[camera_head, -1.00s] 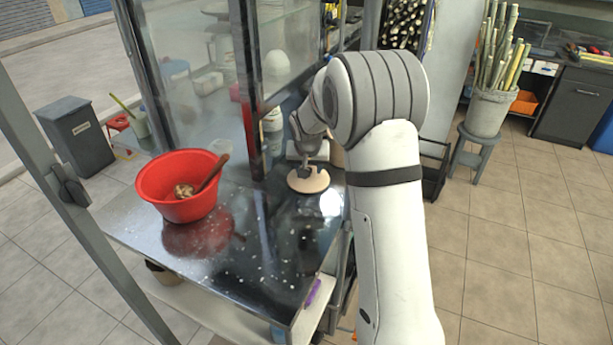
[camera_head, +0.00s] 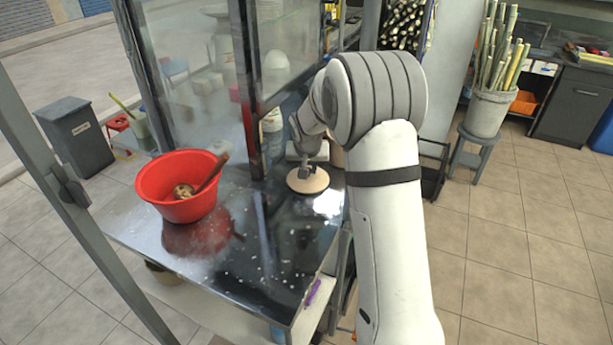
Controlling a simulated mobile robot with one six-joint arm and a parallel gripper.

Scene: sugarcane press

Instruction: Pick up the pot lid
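The pot lid is a pale, round, tan disc (camera_head: 307,184) on the dark shiny counter, near its right edge in the head view. My gripper (camera_head: 308,170) is at the top of the lid, pointing down over its middle and far part. The fingertips are small and partly lost against the arm, so I cannot tell whether they are open or shut on a knob. The lid's rim looks level and close to the counter; I cannot make out a gap beneath it.
A red bowl (camera_head: 150,190) with a wooden spoon stands at the counter's left. A glass cabinet's dark post (camera_head: 248,90) rises behind, with a bottle (camera_head: 272,130) beside it. The front of the counter (camera_head: 250,275) is mostly clear. A purple item (camera_head: 313,292) is at its right edge.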

